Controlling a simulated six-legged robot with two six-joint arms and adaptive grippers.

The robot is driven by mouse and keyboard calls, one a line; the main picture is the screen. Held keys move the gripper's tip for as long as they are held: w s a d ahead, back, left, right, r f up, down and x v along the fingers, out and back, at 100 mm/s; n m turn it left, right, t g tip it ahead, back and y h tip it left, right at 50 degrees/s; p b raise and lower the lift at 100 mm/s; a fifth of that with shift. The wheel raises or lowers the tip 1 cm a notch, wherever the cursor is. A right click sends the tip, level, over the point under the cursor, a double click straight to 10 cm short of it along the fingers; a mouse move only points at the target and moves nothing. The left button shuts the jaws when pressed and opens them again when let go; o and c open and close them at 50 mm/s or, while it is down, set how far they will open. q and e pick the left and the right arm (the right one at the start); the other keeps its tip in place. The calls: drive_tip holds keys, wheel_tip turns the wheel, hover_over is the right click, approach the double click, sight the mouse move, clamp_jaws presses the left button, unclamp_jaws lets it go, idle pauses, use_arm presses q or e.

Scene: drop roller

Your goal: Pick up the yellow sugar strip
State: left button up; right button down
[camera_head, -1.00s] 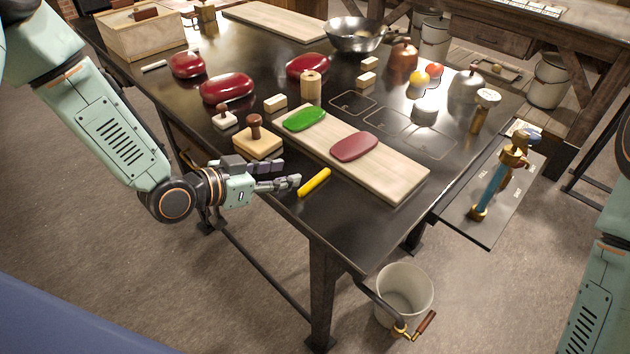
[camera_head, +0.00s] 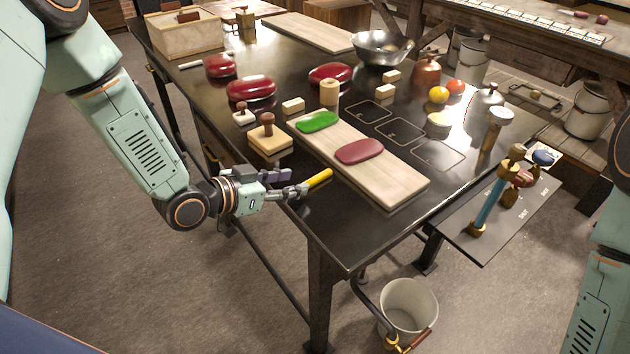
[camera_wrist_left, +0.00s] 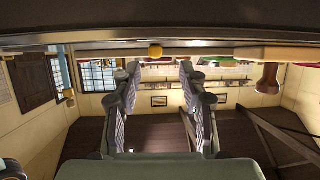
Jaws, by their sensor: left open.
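The yellow sugar strip (camera_head: 320,179) lies near the front left edge of the dark table (camera_head: 345,235), beside the pale wooden board. My left gripper (camera_head: 291,184) is open at that edge, its fingers pointing at the strip's near end. In the head view the strip's near end meets the fingertips, and I cannot tell whether they touch. In the left wrist view the strip shows end-on as a small yellow spot (camera_wrist_left: 155,51), lying between the two spread fingers (camera_wrist_left: 158,78) and a little beyond them. My right gripper is out of view.
The board (camera_head: 385,182) carries a green slab (camera_head: 318,121) and a dark red slab (camera_head: 359,151). A wooden stamp (camera_head: 268,138) stands behind my left gripper. Red lumps (camera_head: 250,88) lie farther back. A bucket (camera_head: 408,305) stands on the floor below the front corner.

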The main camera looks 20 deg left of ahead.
sight(313, 179)
use_arm(q)
drive_tip(key=x, duration=0.4)
drive_tip(key=shift+d+r, duration=0.15)
drive_tip(key=shift+d, duration=0.25)
drive_tip(key=shift+w+d, duration=0.2)
drive_tip(key=shift+w, duration=0.15)
drive_tip(key=shift+a+f, duration=0.25)
drive_tip(key=shift+a, duration=0.05)
drive_tip(key=shift+d, duration=0.35)
drive_tip(key=c, duration=0.5)
drive_tip(key=shift+s+a, duration=0.1)
drive_tip(key=shift+a, duration=0.1)
clamp_jaws()
